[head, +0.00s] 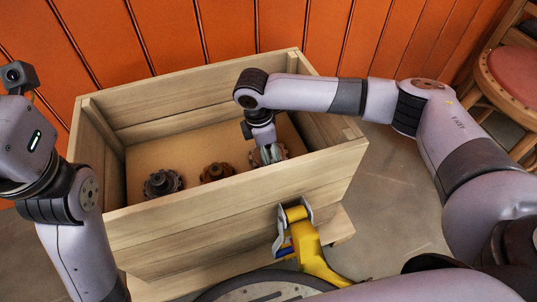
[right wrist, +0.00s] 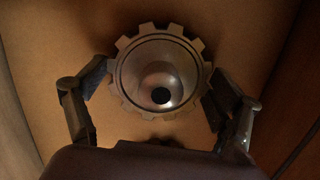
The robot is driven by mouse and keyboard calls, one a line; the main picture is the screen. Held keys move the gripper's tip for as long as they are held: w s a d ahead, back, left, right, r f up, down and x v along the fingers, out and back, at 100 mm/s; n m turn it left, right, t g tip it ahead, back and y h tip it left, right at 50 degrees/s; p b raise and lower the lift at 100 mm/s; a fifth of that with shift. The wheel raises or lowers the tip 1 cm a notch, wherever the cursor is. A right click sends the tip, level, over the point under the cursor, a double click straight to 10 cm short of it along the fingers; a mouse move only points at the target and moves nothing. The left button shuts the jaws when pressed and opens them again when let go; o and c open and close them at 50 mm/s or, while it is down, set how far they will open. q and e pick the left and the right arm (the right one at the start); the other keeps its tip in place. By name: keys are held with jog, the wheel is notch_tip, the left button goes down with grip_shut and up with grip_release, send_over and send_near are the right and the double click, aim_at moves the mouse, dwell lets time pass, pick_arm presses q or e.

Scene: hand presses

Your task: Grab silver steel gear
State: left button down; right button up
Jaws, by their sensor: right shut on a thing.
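The silver steel gear (right wrist: 160,55) is toothed with a cone-shaped hollow and a dark hole in its middle. In the right wrist view my right gripper (right wrist: 160,86) has a finger on each side of it, shut on its rim. In the head view my right gripper (head: 268,154) reaches down into the wooden crate at the right end of a row of gears and largely hides the silver gear. A rusty brown gear (head: 216,172) and a dark grey gear (head: 163,183) lie to its left. My left arm is at the left edge; its fingers are out of view.
The wooden crate (head: 240,205) has raised walls around the gears. A yellow tool with a grey bracket (head: 308,250) stands in front of it. An orange panelled wall (head: 230,35) is behind, and a stool with a red seat (head: 512,72) is at the right.

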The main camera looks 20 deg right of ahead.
jog(key=c, duration=1)
jog(key=shift+r, duration=0.1)
jog(key=shift+c, duration=0.2)
